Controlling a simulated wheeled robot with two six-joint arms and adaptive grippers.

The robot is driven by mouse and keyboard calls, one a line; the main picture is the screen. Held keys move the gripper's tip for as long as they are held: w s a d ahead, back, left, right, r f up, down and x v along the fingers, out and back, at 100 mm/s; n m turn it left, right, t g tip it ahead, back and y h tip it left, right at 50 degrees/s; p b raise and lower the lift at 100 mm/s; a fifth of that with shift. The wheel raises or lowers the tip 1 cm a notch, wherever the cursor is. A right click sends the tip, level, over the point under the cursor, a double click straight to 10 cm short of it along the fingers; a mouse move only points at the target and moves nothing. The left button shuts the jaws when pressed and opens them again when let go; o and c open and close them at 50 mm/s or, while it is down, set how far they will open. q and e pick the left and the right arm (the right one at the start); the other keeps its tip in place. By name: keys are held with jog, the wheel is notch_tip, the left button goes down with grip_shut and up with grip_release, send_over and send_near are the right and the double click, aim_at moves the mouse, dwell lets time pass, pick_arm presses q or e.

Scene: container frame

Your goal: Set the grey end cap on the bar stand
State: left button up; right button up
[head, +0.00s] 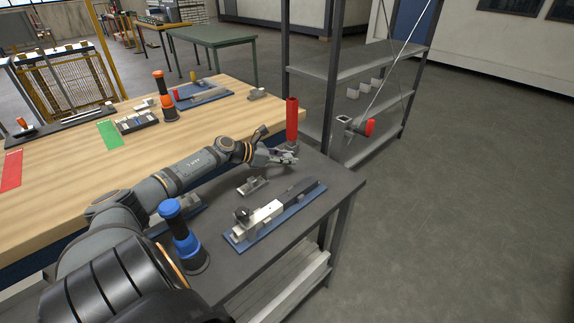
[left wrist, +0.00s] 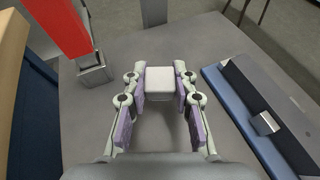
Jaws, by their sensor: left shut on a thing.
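My left gripper (head: 284,157) reaches over the grey table, just in front of the red post. In the left wrist view its two fingers (left wrist: 172,95) are shut on a light grey block, which looks like the end cap (left wrist: 172,81). The end cap is hard to make out in the head view. The long fixture with a blue base (head: 239,236), which looks like the bar stand, lies nearer and apart from the gripper. It carries a dark bar and light blocks. Its blue base (left wrist: 238,112) shows at the right in the left wrist view. My right gripper is not in view.
A red post (head: 292,120) stands close behind the gripper. A small grey fixture (head: 252,185) lies on the table, and a blue-topped post (head: 178,228) stands beside my left forearm. The wooden table (head: 60,200) adjoins at left; a metal shelf (head: 350,65) stands behind.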

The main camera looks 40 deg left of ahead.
aim_at(287, 170)
pick_arm(q)
notch_tip(287, 170, down, 3)
jog(key=shift+a+f, duration=0.1)
jog(key=shift+f, duration=0.25)
jog(key=o, duration=0.9)
jog(key=shift+c, duration=0.2)
jog(key=shift+o, duration=0.2)
jog(key=shift+r, duration=0.15)
